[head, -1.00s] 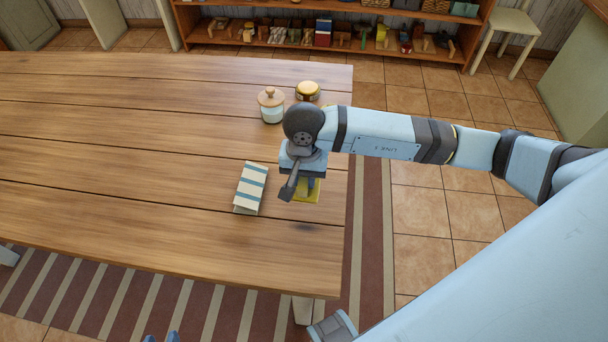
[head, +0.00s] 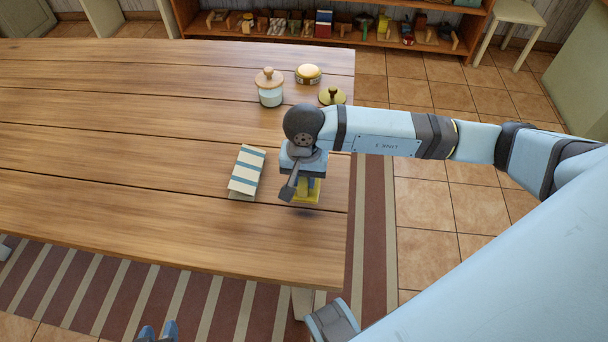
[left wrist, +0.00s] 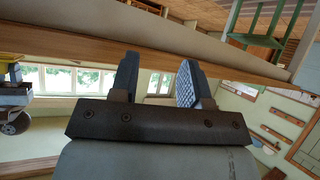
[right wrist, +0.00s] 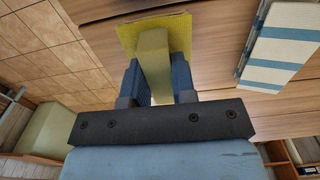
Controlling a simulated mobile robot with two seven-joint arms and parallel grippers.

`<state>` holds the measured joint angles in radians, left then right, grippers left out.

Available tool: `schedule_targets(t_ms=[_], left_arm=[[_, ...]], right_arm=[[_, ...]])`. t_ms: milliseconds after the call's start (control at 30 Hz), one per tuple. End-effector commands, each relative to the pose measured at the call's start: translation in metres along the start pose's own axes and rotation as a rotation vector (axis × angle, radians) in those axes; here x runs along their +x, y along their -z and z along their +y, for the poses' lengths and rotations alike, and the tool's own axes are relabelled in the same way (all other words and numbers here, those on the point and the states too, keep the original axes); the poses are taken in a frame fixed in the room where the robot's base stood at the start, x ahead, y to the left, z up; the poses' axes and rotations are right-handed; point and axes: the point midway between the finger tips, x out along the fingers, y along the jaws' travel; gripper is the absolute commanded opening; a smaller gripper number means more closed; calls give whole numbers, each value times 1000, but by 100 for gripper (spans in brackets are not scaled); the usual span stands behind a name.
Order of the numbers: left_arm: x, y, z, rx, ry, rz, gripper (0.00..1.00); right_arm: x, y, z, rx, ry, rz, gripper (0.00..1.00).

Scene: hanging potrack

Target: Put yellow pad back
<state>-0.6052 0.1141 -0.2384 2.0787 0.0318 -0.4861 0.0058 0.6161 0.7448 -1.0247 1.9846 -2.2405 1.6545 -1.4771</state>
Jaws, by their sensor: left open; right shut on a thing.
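The yellow pad (head: 309,196) is a flat yellow sheet with a yellowish block-shaped grip. It is over the table near its right edge, to the right of a folded striped cloth. My right gripper (head: 304,182) is shut on the grip, with the sheet below the fingers. In the right wrist view the sheet (right wrist: 181,33) shows beyond the blue fingers. A dark shadow lies beside the pad; I cannot tell whether it touches the table. My left gripper (head: 159,332) is open and empty at the head view's bottom edge, off the table; its fingers also show in the left wrist view (left wrist: 157,85).
The white and blue striped cloth (head: 246,172) lies on the wooden table (head: 120,170). A jar with a wooden lid (head: 270,88), a small round tin (head: 308,74) and a brass-coloured lidded thing (head: 333,96) stand behind my right arm. The table's left part is clear.

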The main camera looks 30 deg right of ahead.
Motion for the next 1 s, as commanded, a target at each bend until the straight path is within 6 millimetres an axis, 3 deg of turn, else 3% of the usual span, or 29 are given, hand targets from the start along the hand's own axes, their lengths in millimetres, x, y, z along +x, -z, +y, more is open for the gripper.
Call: schedule_targets(t_ms=[400, 1000], left_arm=[[7, -11, -4, 37, -2, 18, 43], [7, -10, -1, 34, -3, 24, 43]], right_arm=[[28, 1, 0, 0, 0, 1, 0], [32, 0, 0, 0, 0, 0, 0]])
